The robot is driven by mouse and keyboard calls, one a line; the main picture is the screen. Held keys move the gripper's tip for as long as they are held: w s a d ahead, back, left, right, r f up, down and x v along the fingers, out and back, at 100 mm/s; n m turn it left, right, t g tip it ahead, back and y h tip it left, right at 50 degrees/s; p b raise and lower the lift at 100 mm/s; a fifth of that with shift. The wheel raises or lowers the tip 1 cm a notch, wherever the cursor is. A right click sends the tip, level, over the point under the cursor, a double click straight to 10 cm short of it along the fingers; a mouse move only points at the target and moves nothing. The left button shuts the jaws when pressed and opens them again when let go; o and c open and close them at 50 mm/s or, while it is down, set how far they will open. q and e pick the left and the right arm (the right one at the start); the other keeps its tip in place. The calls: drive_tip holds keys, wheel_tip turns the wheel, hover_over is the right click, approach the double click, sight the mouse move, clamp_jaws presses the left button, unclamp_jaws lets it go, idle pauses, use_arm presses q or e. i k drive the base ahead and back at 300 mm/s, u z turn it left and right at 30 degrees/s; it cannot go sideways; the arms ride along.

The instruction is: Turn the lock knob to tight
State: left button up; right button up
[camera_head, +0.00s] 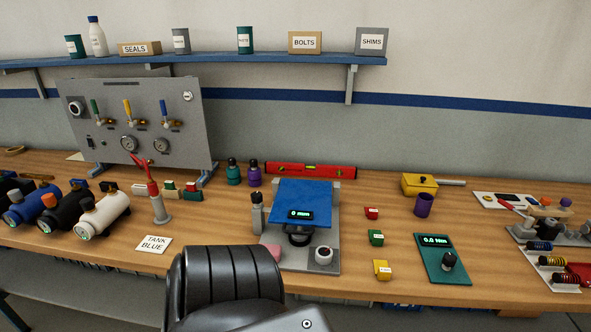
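A test fixture with a grey base plate (270,239) and a tilted blue pad (306,194) stands near the table's front edge. A small dark display reading "0 mm" (300,215) sits at the pad's lower edge. A round knob with a pale rim and dark centre (324,254) is on the front right corner of the base. A black round part (298,236) shows below the display. I cannot tell for certain which is the lock knob, nor its setting. Neither gripper's fingers show; a black part of my own arm fills the bottom middle, in front of the fixture.
A grey bottle-like cylinder (257,214) and a pink round piece (269,252) are at the fixture's left. Red (371,213), green (376,237) and yellow (382,269) blocks lie to its right, then a teal torque-display unit (433,262). A red level (312,170) lies behind.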

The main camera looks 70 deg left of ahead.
sight(256, 197)
drive_tip(key=i, duration=1.15)
drive_tip(key=u, duration=1.7)
